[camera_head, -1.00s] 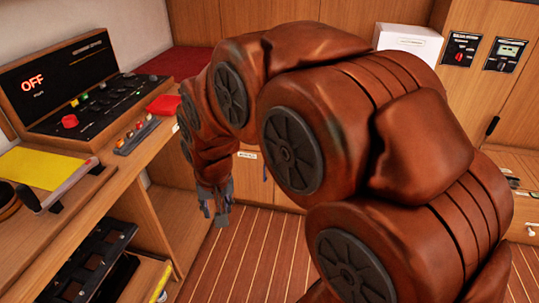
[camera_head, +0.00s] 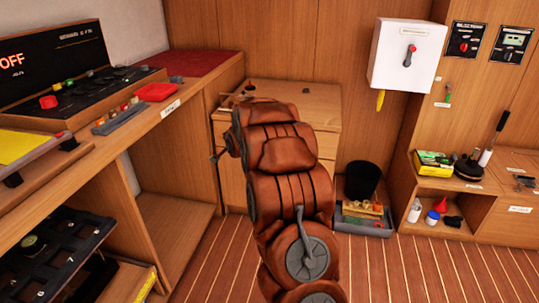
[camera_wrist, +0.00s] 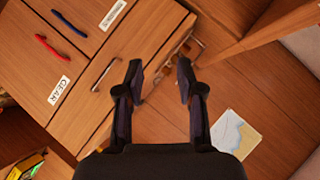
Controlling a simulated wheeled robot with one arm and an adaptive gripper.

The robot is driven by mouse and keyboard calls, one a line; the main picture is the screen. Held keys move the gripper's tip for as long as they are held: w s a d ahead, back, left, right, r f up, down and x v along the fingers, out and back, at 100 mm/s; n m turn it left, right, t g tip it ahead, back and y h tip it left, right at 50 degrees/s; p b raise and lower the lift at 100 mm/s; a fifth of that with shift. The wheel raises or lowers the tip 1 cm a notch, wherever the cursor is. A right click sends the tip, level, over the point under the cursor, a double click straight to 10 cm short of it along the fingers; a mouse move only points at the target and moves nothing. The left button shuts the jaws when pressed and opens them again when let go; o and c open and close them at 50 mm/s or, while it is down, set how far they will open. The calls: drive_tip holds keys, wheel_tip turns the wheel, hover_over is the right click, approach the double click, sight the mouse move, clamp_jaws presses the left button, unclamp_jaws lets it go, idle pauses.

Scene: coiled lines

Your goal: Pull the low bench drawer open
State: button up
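A wooden cabinet (camera_head: 312,104) stands against the back wall in the head view, partly hidden by my arm. In the wrist view, tilted wooden drawer fronts (camera_wrist: 85,110) fill the left side. They carry a red handle, a blue handle, white labels, one reading "GEAR", and a silver bar handle (camera_wrist: 105,75). Another metal piece (camera_wrist: 180,50) shows beyond and between my fingertips. Which front is the low bench drawer I cannot tell; I see no clear gap at any front. My gripper (camera_wrist: 158,75) is open, with nothing seen between its fingers. In the head view my arm hides it.
A desk with a control panel (camera_head: 75,75) stands at left. A black bin (camera_head: 362,180) and a grey tray (camera_head: 365,228) of items stand right of the cabinet. A low shelf (camera_head: 465,183) is further right. Striped floor in front is clear. A map sheet (camera_wrist: 235,133) shows in the wrist view.

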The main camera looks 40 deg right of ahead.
drive_tip(key=d+f+m+t+h+b, duration=0.35)
drive_tip(key=d+f+b, duration=0.35)
drive_tip(key=d, duration=0.4)
drive_tip(key=d+f+m+t+h+b, duration=0.2)
drive_tip(key=d+f+m+b, duration=0.2)
drive_tip(key=d+f, duration=0.6)
drive_tip(key=shift+b+x, duration=1.2)
drive_tip(key=shift+x, duration=2.8)
drive_tip(key=shift+r, duration=0.15)
clamp_jaws()
